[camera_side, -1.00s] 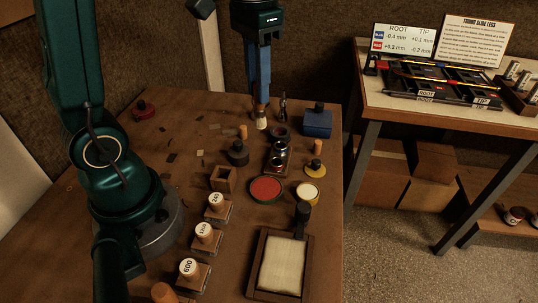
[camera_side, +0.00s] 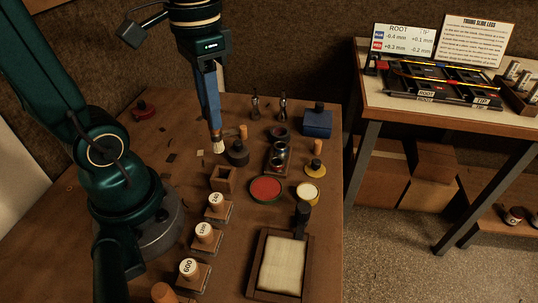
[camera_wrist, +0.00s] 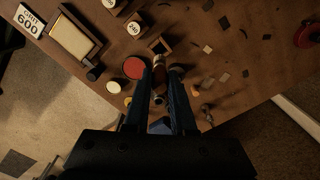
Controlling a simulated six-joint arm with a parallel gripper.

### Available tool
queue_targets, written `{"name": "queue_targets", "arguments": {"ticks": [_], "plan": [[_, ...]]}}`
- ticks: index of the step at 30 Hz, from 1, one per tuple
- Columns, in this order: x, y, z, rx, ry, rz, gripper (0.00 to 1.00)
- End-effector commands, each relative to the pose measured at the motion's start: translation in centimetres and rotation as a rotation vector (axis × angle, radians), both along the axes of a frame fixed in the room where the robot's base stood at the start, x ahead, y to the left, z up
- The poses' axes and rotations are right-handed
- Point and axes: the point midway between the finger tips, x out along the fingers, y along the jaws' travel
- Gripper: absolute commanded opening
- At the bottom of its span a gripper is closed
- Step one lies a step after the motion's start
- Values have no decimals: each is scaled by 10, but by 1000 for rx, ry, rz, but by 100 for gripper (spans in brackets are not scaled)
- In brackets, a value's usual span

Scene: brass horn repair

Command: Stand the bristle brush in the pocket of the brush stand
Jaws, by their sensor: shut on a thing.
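The bristle brush (camera_side: 217,144) has a brown handle and pale bristles pointing down. My gripper (camera_side: 214,128) is shut on its handle, and the blue fingers hide the upper part. The brush hangs above the bench, tilted slightly. The brush stand (camera_side: 223,180) is a small square wooden block with an open, dark pocket on top. In the side view the brush shows above and a little behind the stand, apart from it. In the wrist view the stand (camera_wrist: 160,41) lies just beyond my fingertips (camera_wrist: 161,72), and the brush (camera_wrist: 159,60) shows between them.
The bench to the left is mostly free, with small flat scraps.

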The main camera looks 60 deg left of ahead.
Motion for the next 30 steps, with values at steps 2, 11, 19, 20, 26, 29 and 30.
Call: {"name": "queue_targets", "arguments": {"ticks": [2,11,19,20,26,29,30], "plan": [[0,0,0,0,0,0,0],[0,0,-7,-1,3,0,0],[-1,0,-29,-2,5,0,0],[0,0,-32,-1,4,0,0],[0,0,-44,-1,3,0,0],[0,0,-47,0,1,0,0],[0,0,-47,0,1,0,0]]}}
